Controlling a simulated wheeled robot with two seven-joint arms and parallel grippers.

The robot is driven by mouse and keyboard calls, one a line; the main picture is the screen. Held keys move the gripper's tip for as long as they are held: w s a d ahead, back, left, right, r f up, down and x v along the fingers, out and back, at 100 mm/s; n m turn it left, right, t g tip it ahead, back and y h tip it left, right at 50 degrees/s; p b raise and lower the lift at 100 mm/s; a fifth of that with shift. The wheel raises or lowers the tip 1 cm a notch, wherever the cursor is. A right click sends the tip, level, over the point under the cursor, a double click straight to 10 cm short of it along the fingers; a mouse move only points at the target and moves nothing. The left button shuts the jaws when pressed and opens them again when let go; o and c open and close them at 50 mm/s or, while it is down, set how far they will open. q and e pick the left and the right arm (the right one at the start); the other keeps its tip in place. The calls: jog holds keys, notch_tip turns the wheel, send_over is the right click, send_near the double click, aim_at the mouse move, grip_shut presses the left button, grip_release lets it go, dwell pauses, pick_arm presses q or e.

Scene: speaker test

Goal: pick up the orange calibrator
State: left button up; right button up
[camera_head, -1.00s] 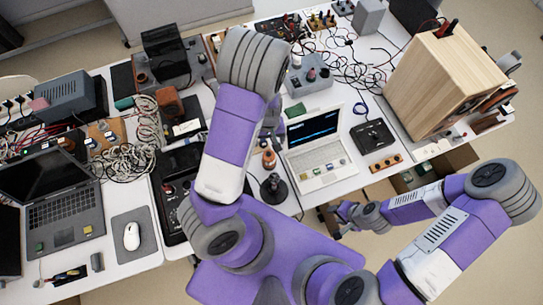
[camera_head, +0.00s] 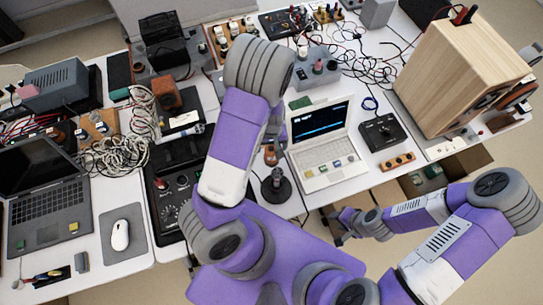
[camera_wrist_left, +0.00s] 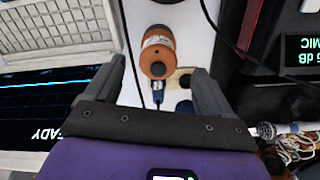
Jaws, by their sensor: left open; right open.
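The orange calibrator (camera_wrist_left: 157,46) is a short orange cylinder with a pale label and a dark round end, on the white table in the left wrist view. In the head view only a small part of it (camera_head: 270,156) shows beside my left forearm. My left gripper (camera_wrist_left: 156,66) is open, with one finger on each side of the calibrator and gaps between; I cannot tell its height above it. In the head view this gripper is mostly hidden behind my arm. My right gripper (camera_head: 340,228) is open and empty, low beside the table's front edge.
A white laptop (camera_head: 322,168) stands right of the calibrator. A dark upright object on a round base (camera_head: 275,188) stands in front of it. A black instrument (camera_head: 172,187) lies to the left. A blue-ended cable (camera_wrist_left: 157,92) lies near the calibrator. A wooden speaker (camera_head: 440,75) stands at right.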

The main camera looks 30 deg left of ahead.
aim_at(272, 149)
pick_arm(q)
jog(key=f, duration=0.2)
jog(key=f+b, duration=0.1)
jog(key=f, duration=0.3)
jog(key=shift+w+a, duration=0.25)
jog(key=shift+w, duration=0.15)
jog(key=c, duration=1.3)
